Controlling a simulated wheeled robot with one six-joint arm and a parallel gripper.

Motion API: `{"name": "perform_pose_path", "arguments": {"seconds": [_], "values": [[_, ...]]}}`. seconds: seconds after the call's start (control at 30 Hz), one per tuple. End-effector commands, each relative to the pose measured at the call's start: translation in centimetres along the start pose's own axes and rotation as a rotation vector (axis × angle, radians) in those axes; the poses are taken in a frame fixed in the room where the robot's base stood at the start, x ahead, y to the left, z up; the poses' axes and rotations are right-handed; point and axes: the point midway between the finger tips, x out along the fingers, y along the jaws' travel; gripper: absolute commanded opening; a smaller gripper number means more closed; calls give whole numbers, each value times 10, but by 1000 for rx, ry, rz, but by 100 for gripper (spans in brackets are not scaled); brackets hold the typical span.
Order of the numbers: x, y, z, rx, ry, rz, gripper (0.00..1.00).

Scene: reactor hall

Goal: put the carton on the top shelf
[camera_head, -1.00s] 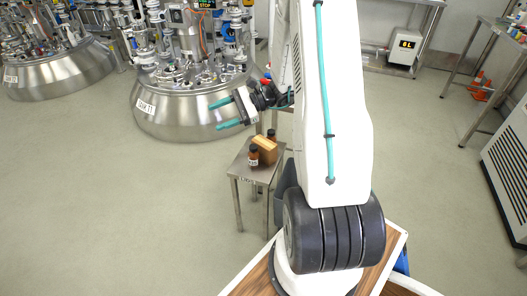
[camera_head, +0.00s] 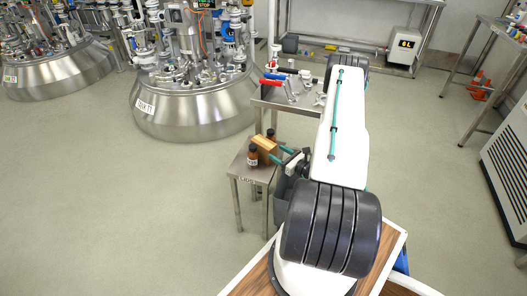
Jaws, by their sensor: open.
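The carton, a small tan box (camera_head: 265,144), stands on a small steel side table (camera_head: 240,170) between brown bottles. Whether a finger touches the carton cannot be told from this view. A metal rack (camera_head: 433,22) stands against the back wall with an upper and a lower level. Its top is cut off by the picture edge.
A brown bottle (camera_head: 252,155) stands close in front of the carton, another (camera_head: 271,135) behind it. A steel table (camera_head: 270,97) with red- and blue-handled valve parts stands behind. A large steel tank (camera_head: 190,108) is at the left. The floor on the left is clear.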

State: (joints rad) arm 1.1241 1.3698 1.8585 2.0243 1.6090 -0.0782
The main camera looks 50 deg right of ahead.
Motion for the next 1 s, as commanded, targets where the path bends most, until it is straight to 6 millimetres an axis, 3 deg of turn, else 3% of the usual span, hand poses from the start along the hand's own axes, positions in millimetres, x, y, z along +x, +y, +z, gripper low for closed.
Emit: {"name": "perform_pose_path", "arguments": {"seconds": [0.33, 0.67, 0.87, 1.0], "values": [[48, 3, 8, -1, 0, 5, 58], [56, 3, 8, 1, 0, 2, 58], [56, 2, 9, 0, -1, 3, 8], [56, 2, 9, 0, -1, 3, 8]]}}
